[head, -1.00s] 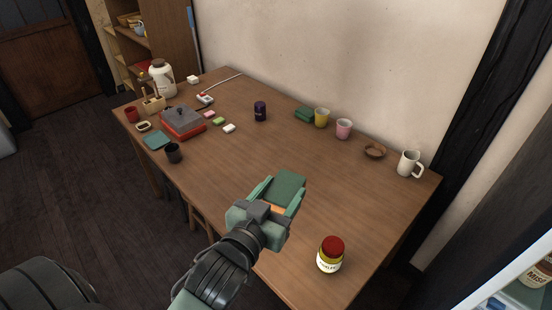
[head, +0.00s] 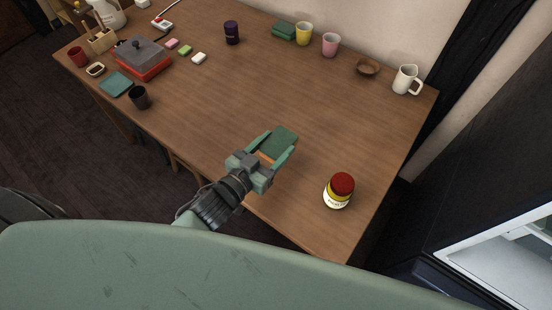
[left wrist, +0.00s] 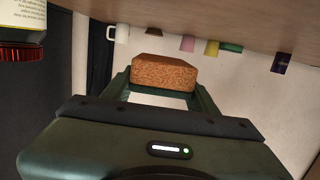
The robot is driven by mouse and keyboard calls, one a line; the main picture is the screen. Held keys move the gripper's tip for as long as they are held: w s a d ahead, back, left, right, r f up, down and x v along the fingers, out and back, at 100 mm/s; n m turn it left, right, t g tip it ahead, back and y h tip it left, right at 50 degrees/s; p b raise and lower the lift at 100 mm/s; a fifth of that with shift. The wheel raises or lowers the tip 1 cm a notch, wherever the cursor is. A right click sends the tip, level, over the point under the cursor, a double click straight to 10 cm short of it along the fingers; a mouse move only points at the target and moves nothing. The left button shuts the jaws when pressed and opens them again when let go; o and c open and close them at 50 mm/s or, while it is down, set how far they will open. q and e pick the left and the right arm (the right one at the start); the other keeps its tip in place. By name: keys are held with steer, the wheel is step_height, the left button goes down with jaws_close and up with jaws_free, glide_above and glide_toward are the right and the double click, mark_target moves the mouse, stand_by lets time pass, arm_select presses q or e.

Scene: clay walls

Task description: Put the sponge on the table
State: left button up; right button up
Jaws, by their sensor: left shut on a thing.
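My left gripper (head: 279,143) is shut on the sponge (head: 283,137), which shows a dark green top and an orange lower part between the fingers. In the left wrist view the sponge (left wrist: 163,73) shows a rough orange-brown face between the fingers. The sponge is over the front part of the wooden table (head: 330,115); I cannot tell whether it touches the surface. My right gripper is not in view.
A red-lidded jar (head: 339,191) stands right of my left gripper. A white mug (head: 406,79), a wooden bowl (head: 367,67), a pink cup (head: 330,44) and a yellow cup (head: 304,33) line the back. The table's middle is clear.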

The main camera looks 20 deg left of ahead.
arm_select(q)
step_height(320, 180, down, 4)
steer(key=shift+r, duration=0.15)
step_height(320, 180, down, 3)
steer(key=shift+f+b, duration=0.1)
steer(key=shift+b, duration=0.4)
steer(key=shift+f, duration=0.3)
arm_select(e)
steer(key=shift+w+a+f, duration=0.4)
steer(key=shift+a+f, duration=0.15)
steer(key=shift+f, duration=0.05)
arm_select(q)
steer(key=shift+f, duration=0.1)
steer(key=o, duration=1.2)
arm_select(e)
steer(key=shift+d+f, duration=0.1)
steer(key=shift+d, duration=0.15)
arm_select(q)
steer(key=v, duration=1.2)
steer(key=shift+b, duration=0.4)
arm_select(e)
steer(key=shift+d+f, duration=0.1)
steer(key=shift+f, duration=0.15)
